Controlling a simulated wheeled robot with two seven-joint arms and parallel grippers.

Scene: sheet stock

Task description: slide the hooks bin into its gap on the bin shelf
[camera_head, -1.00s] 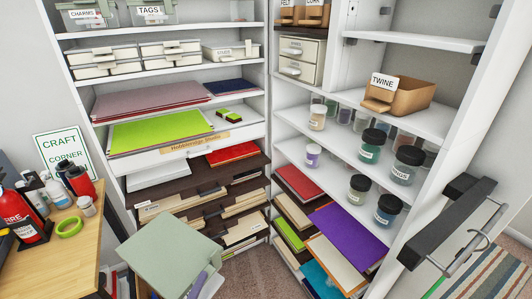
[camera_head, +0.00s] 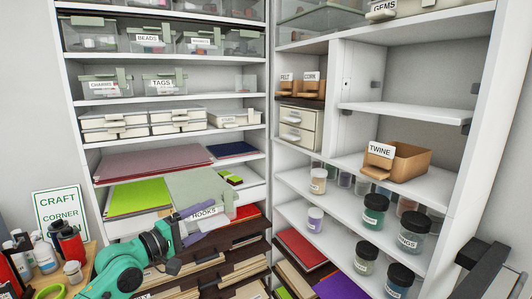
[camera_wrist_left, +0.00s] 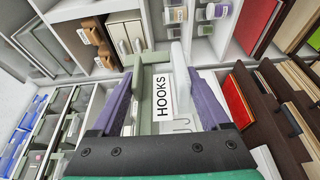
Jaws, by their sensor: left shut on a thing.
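The hooks bin has a sage-green lid (camera_head: 198,188) and a white HOOKS label on its front. My left gripper (camera_head: 194,222) comes from the lower left and is shut on the bin's front, its purple fingers beside the label. The left wrist view shows the HOOKS label (camera_wrist_left: 163,97) between the fingers. The bin is held in front of the paper shelves, below the bin shelf. The bin shelf (camera_head: 150,97) carries a CHARMS bin (camera_head: 103,87) and a TAGS bin (camera_head: 163,84). My right gripper is not in view.
Above is a shelf with a BEADS bin (camera_head: 147,38) and others. Below are white drawer boxes (camera_head: 178,121) and paper sheets (camera_head: 150,160). A TWINE bin (camera_head: 398,160) and jars (camera_head: 375,208) stand on the right shelves. A desk (camera_head: 75,285) is at the lower left.

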